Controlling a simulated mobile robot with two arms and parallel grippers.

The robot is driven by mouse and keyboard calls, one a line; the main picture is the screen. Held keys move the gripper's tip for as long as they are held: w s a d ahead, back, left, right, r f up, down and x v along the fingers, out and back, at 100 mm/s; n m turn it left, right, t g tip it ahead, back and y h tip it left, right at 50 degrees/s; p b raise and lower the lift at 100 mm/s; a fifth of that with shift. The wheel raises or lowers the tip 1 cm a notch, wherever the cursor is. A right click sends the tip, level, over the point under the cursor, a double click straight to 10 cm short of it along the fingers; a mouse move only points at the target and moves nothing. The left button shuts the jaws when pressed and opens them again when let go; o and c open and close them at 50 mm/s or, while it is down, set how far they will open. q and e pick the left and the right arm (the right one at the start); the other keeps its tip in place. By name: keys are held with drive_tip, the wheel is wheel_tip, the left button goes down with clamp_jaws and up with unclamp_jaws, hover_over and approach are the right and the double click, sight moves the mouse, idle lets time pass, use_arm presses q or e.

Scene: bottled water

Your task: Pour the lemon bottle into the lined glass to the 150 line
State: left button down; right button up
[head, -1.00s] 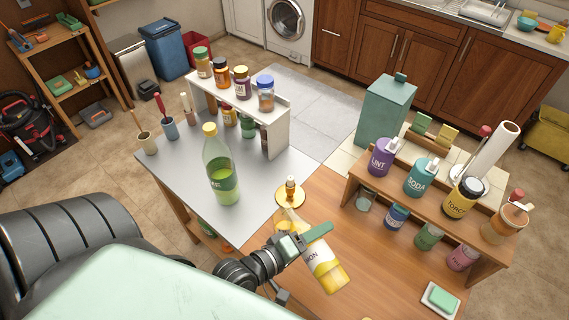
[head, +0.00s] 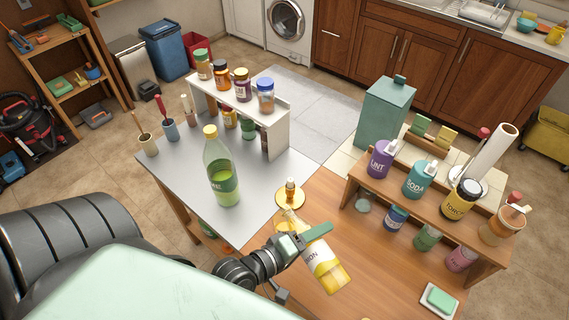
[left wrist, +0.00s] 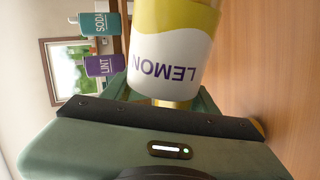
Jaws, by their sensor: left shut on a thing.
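The lemon bottle (head: 326,272), with a yellow and white label, is tilted in the head view, its neck toward the upper left and its base toward the lower right. My left gripper (head: 304,240) is shut around it. In the left wrist view the bottle (left wrist: 175,50) shows its LEMON label upside down between the fingers. A yellowish shape (head: 284,226) lies beside the bottle's neck; I cannot tell whether it is the lined glass. No 150 line is readable. My right gripper is not in view.
An amber dropper bottle (head: 290,186) stands at a round golden dish (head: 281,200) just beyond the neck. A green lime bottle (head: 222,172) stands on the grey tabletop (head: 180,190). A wooden rack (head: 430,205) of bottles stands at right. The wooden tabletop (head: 375,270) before it is mostly clear.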

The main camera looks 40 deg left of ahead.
use_arm(q)
drive_tip(key=shift+r+n+p, duration=0.3)
drive_tip(key=shift+r+p, duration=0.1)
idle(0.8)
